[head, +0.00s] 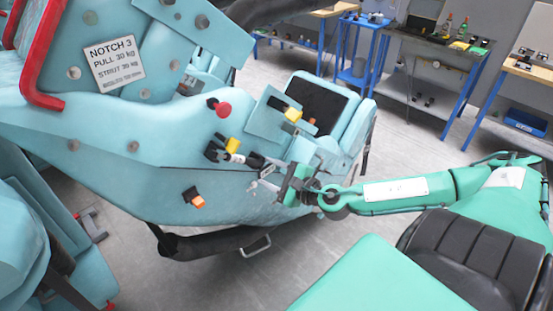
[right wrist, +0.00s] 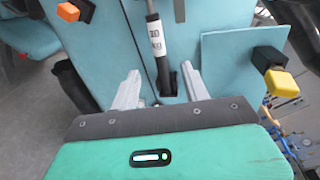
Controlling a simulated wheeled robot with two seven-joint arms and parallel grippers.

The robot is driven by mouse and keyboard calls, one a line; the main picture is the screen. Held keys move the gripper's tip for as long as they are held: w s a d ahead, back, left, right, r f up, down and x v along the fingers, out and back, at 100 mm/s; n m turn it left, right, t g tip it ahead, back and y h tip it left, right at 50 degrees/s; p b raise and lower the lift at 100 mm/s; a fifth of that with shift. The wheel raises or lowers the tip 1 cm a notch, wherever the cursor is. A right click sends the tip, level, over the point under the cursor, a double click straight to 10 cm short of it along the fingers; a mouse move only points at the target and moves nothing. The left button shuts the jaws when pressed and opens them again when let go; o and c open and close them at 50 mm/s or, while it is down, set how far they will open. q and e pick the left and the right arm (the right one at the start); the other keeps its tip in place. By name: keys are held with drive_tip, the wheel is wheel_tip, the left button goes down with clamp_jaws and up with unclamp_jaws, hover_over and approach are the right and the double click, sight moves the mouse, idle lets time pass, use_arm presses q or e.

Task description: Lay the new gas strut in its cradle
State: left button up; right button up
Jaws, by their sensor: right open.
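A gas strut with a black body and a white label (right wrist: 156,38) shows in the right wrist view; the label's visible text includes "30". It also shows small in the head view (head: 238,157), against the light-blue side of the coaster car. Its lower end meets a dark bracket (right wrist: 166,84); I cannot tell whether this is the cradle or whether the strut is seated. My right gripper (right wrist: 160,72) is open, its grey fingers either side of the strut's lower end, not closed on it. In the head view the right gripper (head: 261,179) is just below right of the strut. My left gripper is out of view.
A yellow knob (head: 231,145), a red knob (head: 222,109) and an orange knob (head: 198,202) stick out around the strut. Another yellow-and-black handle (right wrist: 278,82) is right of the fingers. A sign (head: 114,62) reads "NOTCH 3". Workbenches (head: 440,40) stand behind; grey floor lies between.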

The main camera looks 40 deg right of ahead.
drive_tip(key=shift+v, duration=0.95)
drive_tip(key=shift+a, duration=0.1)
